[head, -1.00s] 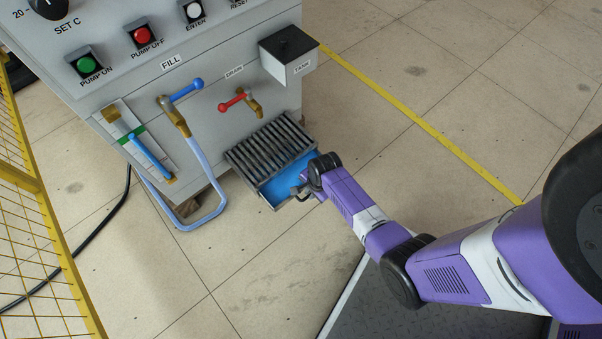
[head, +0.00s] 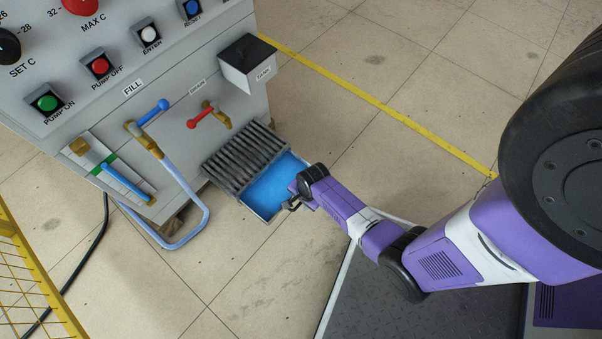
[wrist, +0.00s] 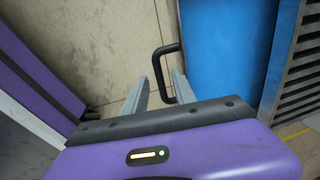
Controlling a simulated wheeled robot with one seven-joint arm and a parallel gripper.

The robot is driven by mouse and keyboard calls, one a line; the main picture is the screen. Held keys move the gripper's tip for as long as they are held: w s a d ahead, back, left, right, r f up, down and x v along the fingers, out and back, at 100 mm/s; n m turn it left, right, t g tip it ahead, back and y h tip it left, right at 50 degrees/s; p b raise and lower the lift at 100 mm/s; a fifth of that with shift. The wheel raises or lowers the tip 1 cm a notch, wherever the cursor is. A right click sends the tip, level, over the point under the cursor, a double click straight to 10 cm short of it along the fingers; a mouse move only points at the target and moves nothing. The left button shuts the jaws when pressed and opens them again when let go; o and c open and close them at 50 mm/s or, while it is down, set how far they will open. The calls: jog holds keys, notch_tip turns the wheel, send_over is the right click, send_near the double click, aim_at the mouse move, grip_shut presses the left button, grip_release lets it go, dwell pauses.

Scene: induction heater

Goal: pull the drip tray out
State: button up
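The drip tray is a blue-floored tray (head: 270,195) with a grey rim, drawn partly out from under the dark slatted grate (head: 245,158) at the machine's foot. Its black loop handle is on the outer end; it shows in the wrist view (wrist: 156,62), beside the blue tray floor (wrist: 222,50). The exact finger contact is small and partly hidden in the head view.
The heater cabinet (head: 180,85) stands behind the tray. A blue fill hose (head: 185,190) loops low to the left of the grate. A tank box (head: 247,65) juts out above it. A yellow mesh fence (head: 35,285) is at lower left. The floor beside the tray is clear.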

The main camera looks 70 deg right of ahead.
jog(key=shift+r, duration=0.1)
notch_tip(320, 180, up, 8)
jog(key=s+p, duration=0.1)
jog(key=p, duration=0.3)
jog(key=shift+s+a+f, duration=0.2)
jog(key=shift+f, duration=0.05)
